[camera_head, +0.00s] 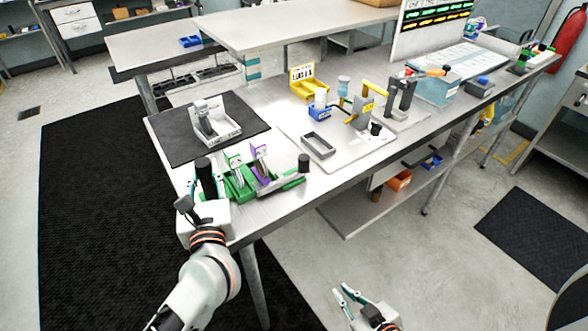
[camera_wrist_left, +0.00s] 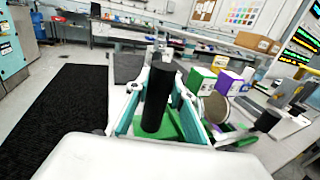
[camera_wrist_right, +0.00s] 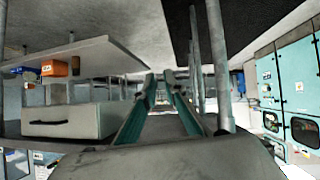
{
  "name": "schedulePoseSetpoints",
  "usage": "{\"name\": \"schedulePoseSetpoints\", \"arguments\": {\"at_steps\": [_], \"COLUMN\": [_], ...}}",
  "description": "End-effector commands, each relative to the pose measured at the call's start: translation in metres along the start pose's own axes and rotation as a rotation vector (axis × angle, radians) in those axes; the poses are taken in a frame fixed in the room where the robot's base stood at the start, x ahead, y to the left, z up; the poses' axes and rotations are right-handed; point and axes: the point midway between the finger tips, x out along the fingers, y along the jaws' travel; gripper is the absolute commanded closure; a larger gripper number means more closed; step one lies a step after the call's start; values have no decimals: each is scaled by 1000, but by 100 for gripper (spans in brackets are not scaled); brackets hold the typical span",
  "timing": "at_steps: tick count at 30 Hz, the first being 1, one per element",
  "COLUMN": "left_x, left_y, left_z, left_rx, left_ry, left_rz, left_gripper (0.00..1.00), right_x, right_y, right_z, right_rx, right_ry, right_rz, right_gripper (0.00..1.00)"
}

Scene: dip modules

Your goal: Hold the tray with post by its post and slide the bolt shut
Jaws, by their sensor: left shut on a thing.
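The tray with post is a green tray (camera_head: 240,182) near the front left corner of the workbench. Its black post (camera_head: 205,177) stands at its left end. My left gripper (camera_head: 204,192) is shut on this post; the left wrist view shows the post (camera_wrist_left: 157,97) between the teal finger pads. Upright white-and-green and purple plates stand on the tray. A dark knob (camera_head: 304,162) at the right end, also in the left wrist view (camera_wrist_left: 267,121), appears to be the bolt's handle. The bolt's exact position is unclear. My right gripper (camera_head: 346,292) is open and empty, off the bench's front edge.
A grey mat (camera_head: 168,133) with a white fixture (camera_head: 216,125) lies behind the tray. To the right, a pale board (camera_head: 346,155) carries a grey bin (camera_head: 318,145) and a yellow-and-grey fixture (camera_head: 362,108). Below the bench, a shelf (camera_head: 345,213) runs near my right arm.

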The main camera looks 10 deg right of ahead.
Motion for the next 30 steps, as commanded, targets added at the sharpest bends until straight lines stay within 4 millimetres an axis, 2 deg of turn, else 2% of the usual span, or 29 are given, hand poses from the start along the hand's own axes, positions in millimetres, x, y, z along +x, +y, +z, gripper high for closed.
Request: {"name": "schedulePoseSetpoints", "arguments": {"at_steps": [5, 14, 18, 21, 25, 30], "left_x": [0, 0, 0, 0, 0, 0], "left_y": [0, 0, 0, 0, 0, 0], "left_z": [-1, -1, -1, -1, -1, -1], "left_rx": [0, 0, 0, 0, 0, 0], "left_ry": [1, 1, 1, 1, 1, 1], "left_rz": [0, 0, 0, 0, 0, 0], "left_gripper": [96, 96, 96, 96, 96, 96], "right_x": [2, -8, -22, -32, -44, -53], "right_y": [17, 64, 82, 93, 101, 107], "right_z": [-35, -144, -194, -225, -253, -272], "right_rx": [197, 842, 1137, 1317, 1490, 1606], "right_ry": [72, 288, 372, 414, 443, 456], "right_rz": [0, -108, -214, -297, -392, -462], "right_gripper": [100, 100, 100, 100, 100, 100]}}
